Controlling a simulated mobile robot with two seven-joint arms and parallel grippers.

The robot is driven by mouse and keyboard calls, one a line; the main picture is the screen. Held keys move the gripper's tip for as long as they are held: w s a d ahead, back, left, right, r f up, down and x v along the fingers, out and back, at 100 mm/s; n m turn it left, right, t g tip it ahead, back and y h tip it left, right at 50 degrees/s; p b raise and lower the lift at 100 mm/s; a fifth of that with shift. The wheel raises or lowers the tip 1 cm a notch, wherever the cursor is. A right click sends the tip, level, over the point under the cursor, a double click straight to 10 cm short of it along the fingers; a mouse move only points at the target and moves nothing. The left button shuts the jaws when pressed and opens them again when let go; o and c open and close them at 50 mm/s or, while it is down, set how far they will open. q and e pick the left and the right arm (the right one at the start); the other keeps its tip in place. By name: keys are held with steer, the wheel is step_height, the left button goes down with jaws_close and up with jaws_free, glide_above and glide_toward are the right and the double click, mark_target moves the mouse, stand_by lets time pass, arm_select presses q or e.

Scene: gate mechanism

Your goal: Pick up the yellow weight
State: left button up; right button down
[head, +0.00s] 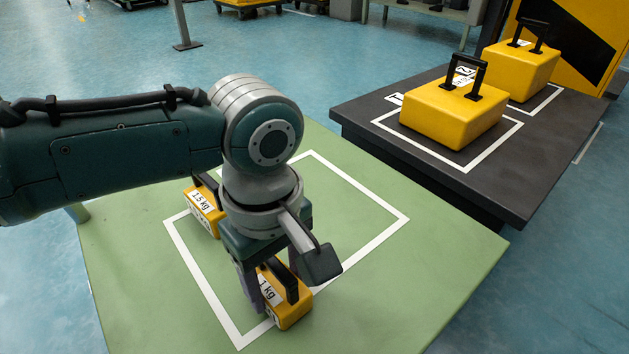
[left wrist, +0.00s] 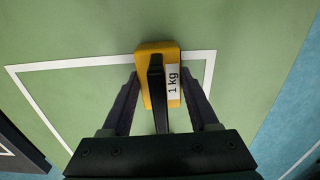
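In the left wrist view, the "1 kg" weight (left wrist: 172,52) lies between the tips of my left gripper (left wrist: 158,77). The fingers are apart, one on each side of the weight and its handle; contact is not clear. A second yellow weight labelled "1.5 kg" (head: 205,215) stands behind, partly hidden by my arm. My right gripper is not in view.
A dark table (head: 365,123) at the right holds two larger yellow weights, a near one (head: 447,118) and a far one (head: 523,72), each in a white outline. The green table's right part is clear.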

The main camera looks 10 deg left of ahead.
arm_select(q)
jaws_close()
stand_by(0.4)
steer(key=shift+r, duration=0.1)
